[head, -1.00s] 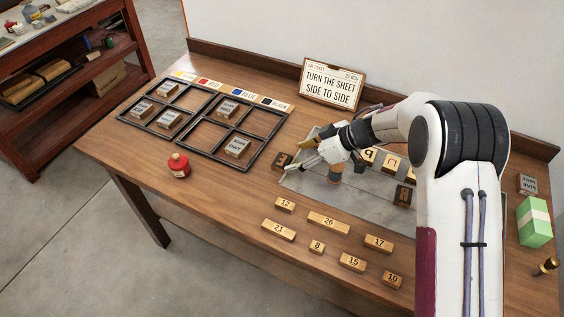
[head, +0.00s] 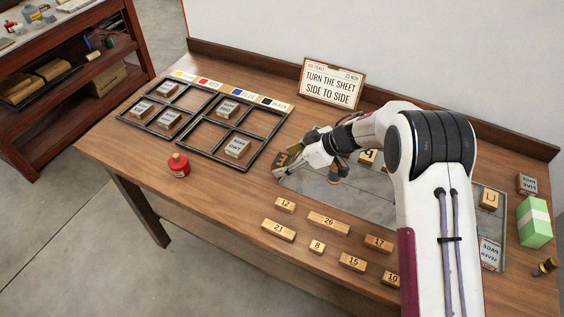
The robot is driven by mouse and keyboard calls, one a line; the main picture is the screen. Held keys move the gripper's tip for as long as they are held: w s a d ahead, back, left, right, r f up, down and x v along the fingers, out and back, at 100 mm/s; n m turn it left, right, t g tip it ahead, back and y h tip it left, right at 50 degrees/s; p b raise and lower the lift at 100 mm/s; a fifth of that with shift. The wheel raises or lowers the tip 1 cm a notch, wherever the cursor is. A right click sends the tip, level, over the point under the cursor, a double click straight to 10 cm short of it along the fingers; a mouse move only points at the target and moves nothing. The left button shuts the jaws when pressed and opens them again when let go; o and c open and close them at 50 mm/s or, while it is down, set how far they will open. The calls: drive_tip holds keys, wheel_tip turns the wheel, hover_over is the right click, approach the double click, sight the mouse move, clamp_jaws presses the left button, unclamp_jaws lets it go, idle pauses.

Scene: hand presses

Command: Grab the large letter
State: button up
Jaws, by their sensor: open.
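Wooden letter blocks lie on a grey slab (head: 350,203). A dark brown letter block (head: 280,159) is at the slab's left end; its letter is too small to read. My gripper (head: 285,164) is open at this block, with one finger on its near side; I cannot tell whether both fingers are around it or touching it. A pale block (head: 367,157), partly hidden by my arm, and a pale block with a U-like mark (head: 489,200) are also on the slab. My arm hides the slab's middle right.
Number blocks, such as 26 (head: 328,221), lie along the front. Black divided frames (head: 186,135) holding grey blocks are at left, with a red-topped pot (head: 179,165) before them. A sign (head: 332,83) stands behind. A green block (head: 535,222) is at right.

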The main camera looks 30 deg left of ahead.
sight(288, 162)
idle(0.3)
drive_tip(key=c, duration=1.2)
drive_tip(key=shift+o, duration=0.2)
drive_tip(key=shift+r, duration=0.1)
wheel_tip(288, 162, up, 10)
